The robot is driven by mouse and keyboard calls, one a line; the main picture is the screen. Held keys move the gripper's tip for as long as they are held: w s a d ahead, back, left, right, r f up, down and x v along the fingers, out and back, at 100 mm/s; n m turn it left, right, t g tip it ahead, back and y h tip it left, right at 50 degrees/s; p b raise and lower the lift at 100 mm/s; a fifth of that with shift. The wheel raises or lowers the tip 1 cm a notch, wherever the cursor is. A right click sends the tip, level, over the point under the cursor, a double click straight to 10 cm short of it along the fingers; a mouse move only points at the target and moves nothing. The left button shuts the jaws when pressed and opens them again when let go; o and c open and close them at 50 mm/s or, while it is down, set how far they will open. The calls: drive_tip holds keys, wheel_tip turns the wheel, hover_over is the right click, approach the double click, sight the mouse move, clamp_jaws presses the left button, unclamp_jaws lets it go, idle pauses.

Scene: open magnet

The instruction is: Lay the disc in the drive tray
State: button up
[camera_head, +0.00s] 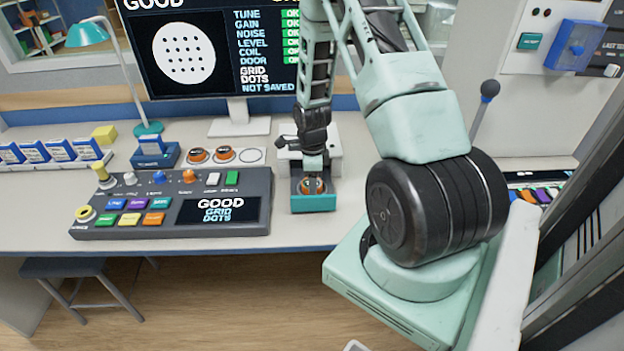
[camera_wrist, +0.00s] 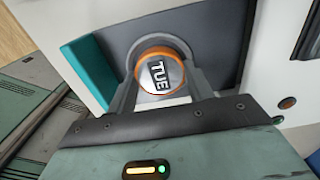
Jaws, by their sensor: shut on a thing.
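The disc (camera_wrist: 158,76) has an orange rim and a knob marked TUE. My gripper (camera_wrist: 162,80) is shut on the disc, with a grey finger on each side of it. In the head view, my gripper (camera_head: 313,178) points down over the drive tray (camera_head: 313,204), and the disc's orange rim (camera_head: 303,188) shows within the tray's outline. The tray is pulled out from the white drive (camera_head: 330,150). In the wrist view, the tray's dark bed (camera_wrist: 108,44) and teal front (camera_wrist: 88,72) lie around the disc. I cannot tell whether the disc touches the bed.
Two orange-rimmed discs (camera_head: 198,155) sit in rings on the desk, beside an empty ring (camera_head: 251,155). A control console (camera_head: 170,203) lies left of the tray, its screen reading GOOD GRID DOTS. A monitor (camera_head: 215,55) stands behind. A lever (camera_head: 484,108) rises at right.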

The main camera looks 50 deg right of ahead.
drive_tip(key=o, duration=1)
drive_tip(key=shift+f, duration=0.1)
wheel_tip(320, 180, up, 12)
drive_tip(key=w+a+r+n, duration=0.1)
drive_tip(key=a+r+n, duration=0.1)
drive_tip(key=a+n, duration=0.3)
drive_tip(key=w+a+r+n, duration=0.2)
drive_tip(key=a, duration=0.5)
drive_tip(key=s+a+r+n+y, duration=0.1)
drive_tip(key=s+a+r+n, duration=0.1)
drive_tip(key=a+n, duration=0.4)
drive_tip(key=s+a+r+n, duration=0.15)
drive_tip(key=a+n, duration=0.25)
drive_tip(key=a, duration=0.4)
drive_tip(key=s+a+r+n, duration=0.1)
drive_tip(key=s+a+n, duration=0.4)
drive_tip(key=n, duration=0.1)
drive_tip(key=s+a+r+n, duration=0.1)
drive_tip(key=s+a+n, duration=0.3)
drive_tip(key=s+n, duration=0.2)
drive_tip(key=s+a+r+n+b, duration=0.1)
drive_tip(key=s+a+r+n, duration=0.1)
drive_tip(key=s+a+n, duration=0.3)
drive_tip(key=shift+s+a+n, duration=0.3)
drive_tip(key=shift+n, duration=0.6)
